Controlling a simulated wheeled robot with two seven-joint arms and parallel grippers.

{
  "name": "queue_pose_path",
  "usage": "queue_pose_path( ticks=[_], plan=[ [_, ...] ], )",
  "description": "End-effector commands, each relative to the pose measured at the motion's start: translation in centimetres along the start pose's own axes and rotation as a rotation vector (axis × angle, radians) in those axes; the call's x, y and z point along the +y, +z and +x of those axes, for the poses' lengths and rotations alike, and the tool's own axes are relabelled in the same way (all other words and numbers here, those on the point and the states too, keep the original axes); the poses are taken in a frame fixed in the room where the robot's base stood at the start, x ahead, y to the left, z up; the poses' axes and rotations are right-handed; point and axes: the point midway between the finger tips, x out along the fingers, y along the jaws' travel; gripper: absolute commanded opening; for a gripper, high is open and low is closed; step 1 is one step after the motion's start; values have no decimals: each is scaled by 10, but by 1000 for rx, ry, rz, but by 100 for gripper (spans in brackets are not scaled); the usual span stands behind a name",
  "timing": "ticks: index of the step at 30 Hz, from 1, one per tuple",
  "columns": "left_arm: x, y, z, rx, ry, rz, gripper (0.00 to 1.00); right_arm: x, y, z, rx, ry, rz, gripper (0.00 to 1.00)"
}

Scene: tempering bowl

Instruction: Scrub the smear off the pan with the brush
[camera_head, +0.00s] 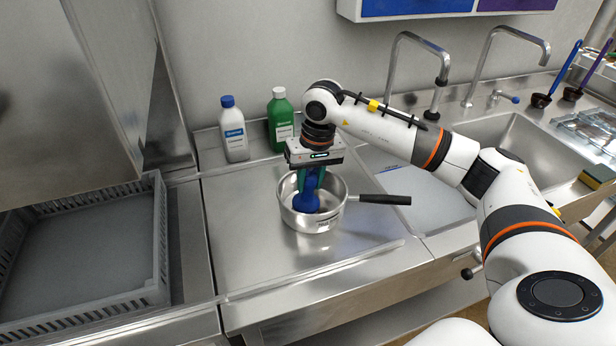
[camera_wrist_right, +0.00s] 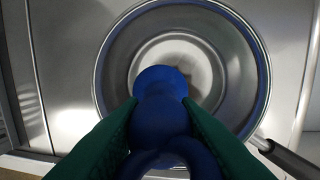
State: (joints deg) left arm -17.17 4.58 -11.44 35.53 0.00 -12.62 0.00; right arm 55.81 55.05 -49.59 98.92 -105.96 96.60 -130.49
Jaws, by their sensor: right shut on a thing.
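The steel pan (camera_head: 331,200) with a black handle stands on the steel counter in the head view, its handle pointing right. My right gripper (camera_head: 311,183) is above the pan with its green fingers reaching down into it. It is shut on the blue brush (camera_head: 306,201), whose lower end is inside the pan. In the right wrist view the brush (camera_wrist_right: 165,100) is between the two green fingers, over the pan (camera_wrist_right: 112,62). A darker brownish patch, the smear (camera_wrist_right: 200,72), shows on the pan's floor beside the brush, partly hidden by it. My left gripper is not in view.
A white bottle (camera_head: 234,135) and a green bottle (camera_head: 280,120) stand behind the pan by the wall. A grey rack (camera_head: 160,240) is at the left. A sink (camera_head: 520,140) with two taps is at the right. The counter in front of the pan is clear.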

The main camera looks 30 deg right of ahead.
Motion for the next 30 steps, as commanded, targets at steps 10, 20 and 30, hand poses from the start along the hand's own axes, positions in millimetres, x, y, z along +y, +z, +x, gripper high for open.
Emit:
queue_pose_path(
  ticks=[10, 20, 30],
  plan=[
    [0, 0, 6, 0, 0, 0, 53, -9, -11, 2, 5, -4, 2, 6],
    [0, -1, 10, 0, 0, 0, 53, -21, -16, -2, 5, -3, 2, 6],
    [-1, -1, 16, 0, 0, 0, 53, -35, -9, -5, 2, -2, 3, 6]
  ],
)
